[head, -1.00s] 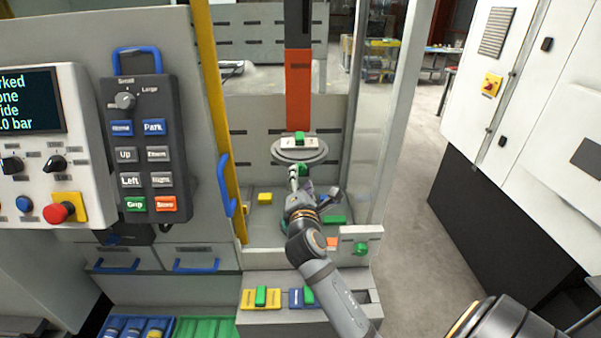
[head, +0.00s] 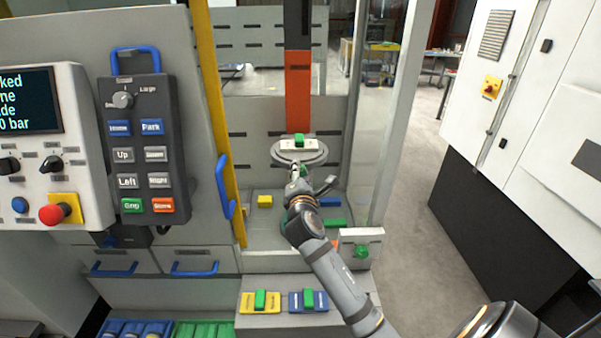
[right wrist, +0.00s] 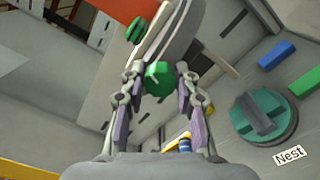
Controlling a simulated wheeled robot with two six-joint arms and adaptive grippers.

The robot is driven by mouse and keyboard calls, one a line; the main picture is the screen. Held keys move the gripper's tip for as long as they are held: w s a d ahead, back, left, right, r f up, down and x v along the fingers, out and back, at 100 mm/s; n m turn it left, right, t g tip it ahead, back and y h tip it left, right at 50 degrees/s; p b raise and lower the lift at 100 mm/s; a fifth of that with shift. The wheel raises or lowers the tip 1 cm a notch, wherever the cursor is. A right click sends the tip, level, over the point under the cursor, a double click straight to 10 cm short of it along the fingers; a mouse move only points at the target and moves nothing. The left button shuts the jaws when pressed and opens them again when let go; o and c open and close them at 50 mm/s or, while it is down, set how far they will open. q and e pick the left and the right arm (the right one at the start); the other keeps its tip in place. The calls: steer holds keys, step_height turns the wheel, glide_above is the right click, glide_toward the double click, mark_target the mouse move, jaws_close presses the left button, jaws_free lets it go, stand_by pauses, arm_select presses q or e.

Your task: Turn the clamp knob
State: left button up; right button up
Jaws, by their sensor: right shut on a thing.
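The clamp knob (right wrist: 158,78), a small green faceted knob, sits under the round grey plate (right wrist: 182,38) in the right wrist view. My right gripper (right wrist: 160,85) is shut on it, one finger on each side. In the head view my right gripper (head: 295,174) reaches up under the front of the grey plate (head: 299,151), and the knob is hidden behind it there. My left gripper is out of view.
An orange column (head: 298,90) rises behind the plate. A teal round part (right wrist: 262,115) labelled Nest lies below. A yellow post (head: 222,125) and a clear panel (head: 372,130) flank the bay. A white box with a green knob (head: 361,250) stands front right.

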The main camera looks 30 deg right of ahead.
steer(key=m+b, duration=0.1)
steer(key=m, duration=0.2)
steer(key=shift+f, duration=0.15)
jaws_close()
steer(key=shift+m, duration=0.8)
steer(key=o, duration=1.1)
jaws_free()
steer(key=shift+s, duration=0.1)
steer(key=v, duration=0.7)
steer(key=shift+s+a, duration=0.15)
steer(key=shift+a, duration=0.05)
